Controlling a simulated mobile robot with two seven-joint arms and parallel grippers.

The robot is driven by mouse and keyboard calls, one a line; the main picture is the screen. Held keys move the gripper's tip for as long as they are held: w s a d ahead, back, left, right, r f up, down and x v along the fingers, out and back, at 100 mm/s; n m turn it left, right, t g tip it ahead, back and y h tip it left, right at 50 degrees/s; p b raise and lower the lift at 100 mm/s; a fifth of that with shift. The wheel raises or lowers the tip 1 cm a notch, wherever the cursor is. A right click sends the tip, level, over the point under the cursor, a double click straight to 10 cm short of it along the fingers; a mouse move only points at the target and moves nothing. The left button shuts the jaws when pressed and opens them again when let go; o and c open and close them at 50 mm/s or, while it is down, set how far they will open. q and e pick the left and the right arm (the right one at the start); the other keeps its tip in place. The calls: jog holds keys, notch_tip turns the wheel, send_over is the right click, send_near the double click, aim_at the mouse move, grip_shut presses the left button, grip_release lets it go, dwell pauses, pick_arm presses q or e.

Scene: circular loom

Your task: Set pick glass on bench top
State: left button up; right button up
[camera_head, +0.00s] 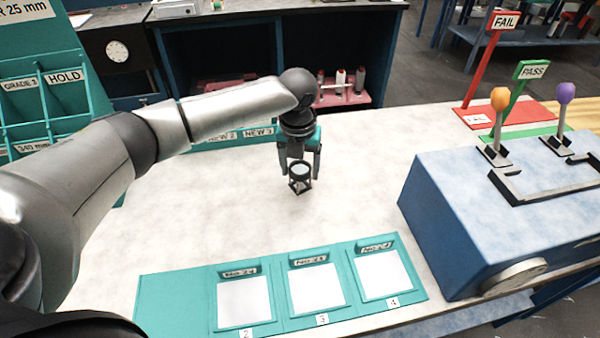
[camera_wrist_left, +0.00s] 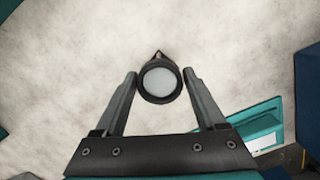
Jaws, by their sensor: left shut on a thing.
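The pick glass (camera_head: 300,176) is a small black folding magnifier with a round lens on top and an open frame below. My left gripper (camera_head: 301,165) points down over the bench top (camera_head: 210,220) and is shut on it. In the left wrist view the pick glass (camera_wrist_left: 160,80) sits between the two fingertips (camera_wrist_left: 160,84), its pale lens facing the camera. It is upright, at or just above the bench surface; I cannot tell whether it touches. My right gripper is not in view.
A teal tray (camera_head: 180,303) with numbered white cards lies at the front. A blue box (camera_head: 490,215) with orange and purple levers stands at the right. Red FAIL (camera_head: 503,22) and green PASS (camera_head: 531,70) signs stand at the back right. Bench around the gripper is clear.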

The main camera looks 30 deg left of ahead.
aim_at(299, 172)
pick_arm(q)
jog(key=shift+f, duration=0.6)
jog(key=shift+f, duration=0.15)
jog(key=o, duration=1.3)
jog(key=shift+o, duration=0.2)
notch_tip(299, 172, up, 12)
jog(key=s+p, duration=0.1)
jog(key=shift+s+d+p, duration=0.15)
jog(key=shift+d+p, duration=0.05)
jog(key=shift+p, duration=0.15)
